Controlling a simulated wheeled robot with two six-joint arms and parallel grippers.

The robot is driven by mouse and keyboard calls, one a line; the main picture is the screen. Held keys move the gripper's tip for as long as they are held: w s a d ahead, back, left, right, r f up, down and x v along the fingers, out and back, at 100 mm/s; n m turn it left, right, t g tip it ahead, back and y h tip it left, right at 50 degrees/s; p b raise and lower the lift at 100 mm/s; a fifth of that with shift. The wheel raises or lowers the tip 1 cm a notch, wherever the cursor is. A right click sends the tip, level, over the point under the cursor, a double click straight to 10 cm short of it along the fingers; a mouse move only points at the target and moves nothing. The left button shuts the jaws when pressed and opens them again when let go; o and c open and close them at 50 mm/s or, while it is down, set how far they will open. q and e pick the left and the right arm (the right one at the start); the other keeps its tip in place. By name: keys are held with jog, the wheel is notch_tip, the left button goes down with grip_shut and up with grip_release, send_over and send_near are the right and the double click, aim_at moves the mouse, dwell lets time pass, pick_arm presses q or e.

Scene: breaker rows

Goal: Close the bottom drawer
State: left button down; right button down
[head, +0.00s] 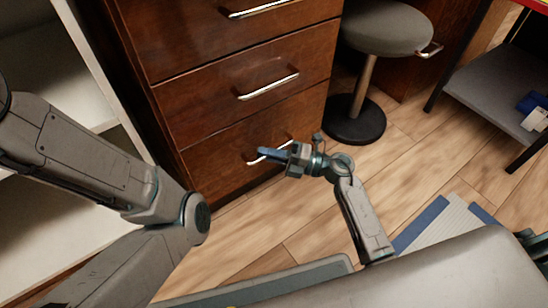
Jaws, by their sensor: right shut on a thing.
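The wooden cabinet has drawers stacked one above another. The bottom drawer (215,153) is the lowest front, and it looks about level with the drawer above; I cannot tell whether a small gap is left. Its silver bar handle (252,161) shows partly, with my right gripper in front of it. My right gripper (268,153) is shut on the handle, and its fingers hide the middle of the bar. My left arm enters from the left, but its gripper is out of the picture.
The middle drawer (210,95) and the top drawer (180,35) look shut. A grey round stool (388,28) stands right of the cabinet. A white shelf unit (40,75) stands at left, and a low table (490,85) at right. Wood floor (300,235) lies open in front.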

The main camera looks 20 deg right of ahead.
jog(key=shift+w, duration=0.2)
jog(key=c, duration=1.5)
grip_release()
jog(key=p+v, duration=0.3)
jog(key=v, duration=0.8)
jog(key=shift+r+p, duration=0.15)
jog(key=shift+p, duration=0.25)
jog(key=shift+a, duration=0.1)
